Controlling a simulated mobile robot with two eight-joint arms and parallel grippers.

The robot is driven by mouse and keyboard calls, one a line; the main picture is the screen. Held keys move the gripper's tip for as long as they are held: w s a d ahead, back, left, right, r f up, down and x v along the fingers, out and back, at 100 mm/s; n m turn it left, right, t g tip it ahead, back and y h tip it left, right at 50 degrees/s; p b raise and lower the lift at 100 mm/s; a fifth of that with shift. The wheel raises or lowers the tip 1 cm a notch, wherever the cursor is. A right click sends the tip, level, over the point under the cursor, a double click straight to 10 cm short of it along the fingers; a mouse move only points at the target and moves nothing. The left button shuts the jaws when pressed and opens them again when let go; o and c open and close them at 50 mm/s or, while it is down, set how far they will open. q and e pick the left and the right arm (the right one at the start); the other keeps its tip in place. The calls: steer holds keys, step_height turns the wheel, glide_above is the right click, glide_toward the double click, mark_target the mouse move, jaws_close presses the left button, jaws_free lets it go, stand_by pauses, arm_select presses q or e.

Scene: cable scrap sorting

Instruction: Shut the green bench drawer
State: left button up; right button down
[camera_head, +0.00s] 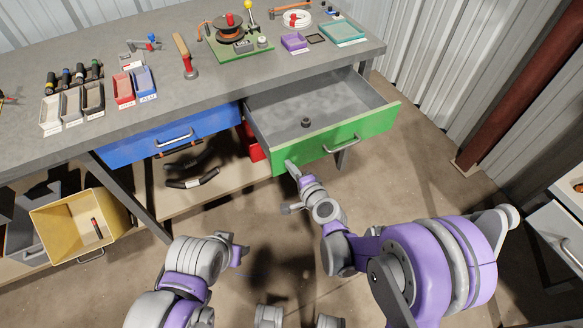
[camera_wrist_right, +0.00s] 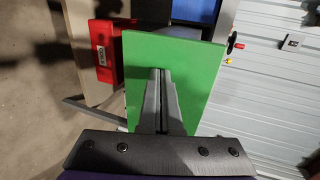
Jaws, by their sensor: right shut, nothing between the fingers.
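The green bench drawer (camera_head: 375,126) is pulled out from the right part of the bench. Its grey interior holds one small dark ring-like piece (camera_head: 306,121), and a metal handle (camera_head: 342,144) crosses its front. My right gripper (camera_head: 291,167) is shut and empty at the left end of the green front, left of the handle. In the right wrist view the shut fingers (camera_wrist_right: 161,75) point at the green front (camera_wrist_right: 195,65); I cannot tell whether they touch it. My left gripper (camera_head: 240,250) is low over the floor, away from the drawer; its jaws are unclear.
The blue drawer (camera_head: 130,151) beside it looks shut. A red box (camera_wrist_right: 104,52) sits beside the green drawer, near the lower shelf with black cable pieces (camera_head: 192,180). A yellow bin (camera_head: 50,222) stands left. Floor right of the drawer is clear.

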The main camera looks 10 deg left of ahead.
steer(key=w+a, duration=0.4)
steer(key=w, duration=0.1)
steer(key=w+a+b, duration=0.1)
steer(key=w+a, duration=0.3)
steer(key=w, duration=0.1)
steer(key=w+a+b, duration=0.1)
steer(key=w+a, duration=0.2)
steer(key=w, duration=0.3)
steer(key=shift+a, duration=0.4)
glide_above(258, 122)
steer(key=shift+s+d+b, duration=0.1)
steer(key=shift+s+b, duration=0.15)
steer(key=shift+b, duration=0.15)
steer(key=shift+w, duration=0.15)
arm_select(q)
steer(key=f, duration=0.1)
steer(key=w+f, duration=0.1)
steer(key=a+f, duration=0.1)
steer(key=shift+w, duration=0.25)
arm_select(e)
steer(key=shift+w+r, duration=0.1)
steer(key=shift+r, duration=0.1)
arm_select(q)
steer(key=shift+f, duration=0.1)
